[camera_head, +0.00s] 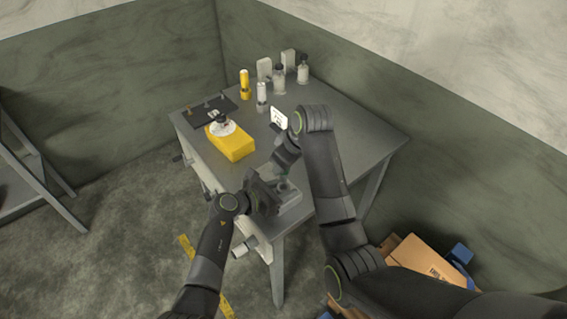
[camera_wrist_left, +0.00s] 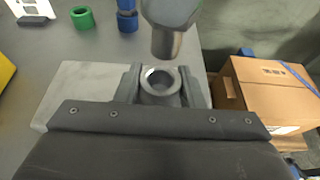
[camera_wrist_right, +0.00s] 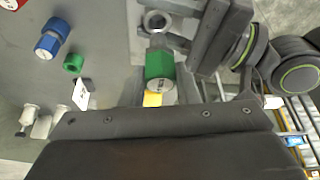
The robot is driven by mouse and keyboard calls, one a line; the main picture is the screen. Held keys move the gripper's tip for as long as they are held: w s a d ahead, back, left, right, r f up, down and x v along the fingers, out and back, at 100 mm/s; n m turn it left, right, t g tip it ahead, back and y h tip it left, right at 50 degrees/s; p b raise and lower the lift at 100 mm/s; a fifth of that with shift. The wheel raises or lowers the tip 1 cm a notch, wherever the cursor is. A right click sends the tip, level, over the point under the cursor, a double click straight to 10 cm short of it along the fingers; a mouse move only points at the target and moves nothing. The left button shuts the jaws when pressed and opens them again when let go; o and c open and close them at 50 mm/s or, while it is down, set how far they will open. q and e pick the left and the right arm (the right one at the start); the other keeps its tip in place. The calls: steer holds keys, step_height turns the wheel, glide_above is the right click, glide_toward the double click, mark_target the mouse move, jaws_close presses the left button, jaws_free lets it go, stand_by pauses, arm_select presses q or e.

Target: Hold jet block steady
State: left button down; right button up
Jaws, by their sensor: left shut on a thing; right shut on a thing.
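The grey jet block (camera_wrist_left: 161,101), with a round metal-rimmed hole on top, sits between the fingers of my left gripper (camera_head: 268,190). That gripper is shut on it, at the light grey plate near the table's front corner. My right gripper (camera_head: 284,168) is above the block, shut on a green-collared fitting (camera_wrist_right: 160,66). In the left wrist view a grey tapered part (camera_wrist_left: 168,35) hangs over the hole. The block's rim also shows in the right wrist view (camera_wrist_right: 156,22), by the fitting's far end. I cannot tell whether they touch.
The grey table (camera_head: 350,140) holds a yellow box (camera_head: 232,145), a black mat (camera_head: 190,113), several bottles and a white card (camera_head: 279,118). A green ring (camera_wrist_right: 74,63) and a blue fitting (camera_wrist_right: 52,38) lie nearby. Cardboard boxes (camera_head: 430,257) stand right of the table.

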steer(key=shift+r, duration=1.5)
arm_select(q)
steer(key=c, duration=0.9)
jaws_free()
steer(key=shift+o, duration=0.2)
steer(key=v, duration=1.2)
arm_select(e)
steer(key=shift+f, duration=0.1)
